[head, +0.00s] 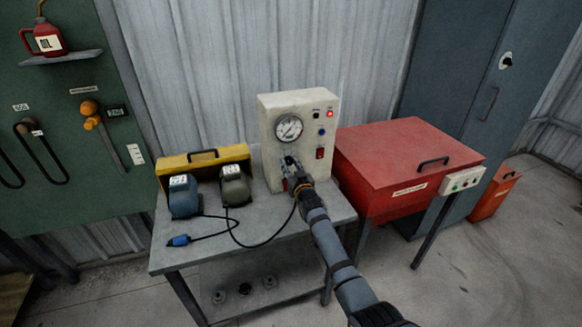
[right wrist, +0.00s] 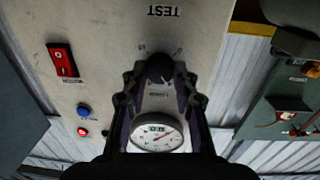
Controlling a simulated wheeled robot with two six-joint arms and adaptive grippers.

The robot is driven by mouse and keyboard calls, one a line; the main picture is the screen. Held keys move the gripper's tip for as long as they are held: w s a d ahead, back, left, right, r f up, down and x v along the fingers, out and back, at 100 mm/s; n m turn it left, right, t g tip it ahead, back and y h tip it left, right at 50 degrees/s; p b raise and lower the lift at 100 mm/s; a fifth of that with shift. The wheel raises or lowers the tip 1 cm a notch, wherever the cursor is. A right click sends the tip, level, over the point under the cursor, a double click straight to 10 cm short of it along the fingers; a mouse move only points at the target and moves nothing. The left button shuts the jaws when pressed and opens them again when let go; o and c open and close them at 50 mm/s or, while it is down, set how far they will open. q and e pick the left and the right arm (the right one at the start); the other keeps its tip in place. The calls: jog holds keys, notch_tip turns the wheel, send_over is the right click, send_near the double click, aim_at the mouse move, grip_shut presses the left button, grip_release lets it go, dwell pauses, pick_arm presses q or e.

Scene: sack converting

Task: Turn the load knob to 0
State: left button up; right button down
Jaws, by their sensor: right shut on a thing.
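The load knob (right wrist: 160,66) is a dark round knob on the front of the cream test box (head: 325,103). In the right wrist view the panel appears upside down, with small scale marks on both sides of the knob and the word TEST above. The knob's pointer is too dark to read. My right gripper (right wrist: 158,78) is shut on the knob, a finger on each side; in the head view the gripper (head: 291,164) hides it below the gauge. The round gauge (head: 289,128) also shows in the right wrist view (right wrist: 157,132). My left gripper is not in view.
A red switch (right wrist: 62,60), a blue button (right wrist: 83,111) and a lit red lamp (right wrist: 82,132) sit beside the gauge and knob. A red chest (head: 400,155) stands right of the grey bench (head: 185,255). Two motor-like units (head: 184,197) with cables stand left.

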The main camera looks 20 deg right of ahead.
jog(key=n, duration=0.4)
jog(key=shift+f+n, duration=0.15)
jog(key=shift+n, duration=0.15)
jog(key=n, duration=0.5)
jog(key=shift+n, duration=0.3)
jog(key=n, duration=0.5)
jog(key=shift+d+n+t, duration=0.1)
jog(key=shift+n+t, duration=0.2)
jog(key=shift+n+y, duration=0.4)
jog(key=shift+n, duration=1.9)
jog(key=c, duration=1)
grip_release()
jog(key=shift+c, duration=0.2)
